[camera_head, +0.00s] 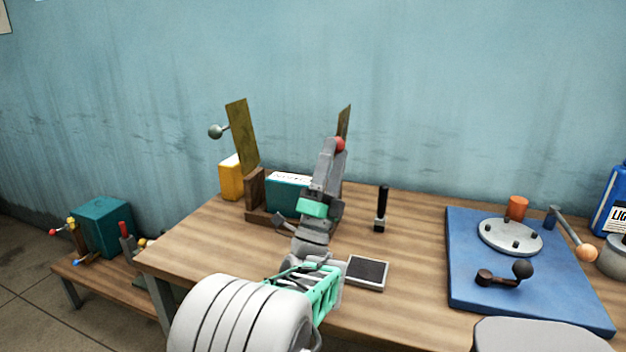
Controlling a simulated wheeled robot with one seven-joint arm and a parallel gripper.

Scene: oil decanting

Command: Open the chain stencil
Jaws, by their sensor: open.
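A wooden stand (255,190) at the back left of the table carries two upright, tilted brass-coloured plates. The left plate (242,137) has a grey-green ball knob (216,131) on its left side. The right plate (344,121) is partly hidden behind my arm, and a red ball knob (340,144) shows just in front of it. I cannot tell by marking which plate is the chain stencil. My gripper (331,150) is open, reaching up at the red knob. Whether its fingers touch or surround the knob is not clear.
A teal box (285,194) sits between the plates, and a yellow block (231,178) stands behind left. A black-handled tool (381,208) and a grey-framed pad (367,272) are right of my arm. A blue board (465,250) with fittings lies farther right.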

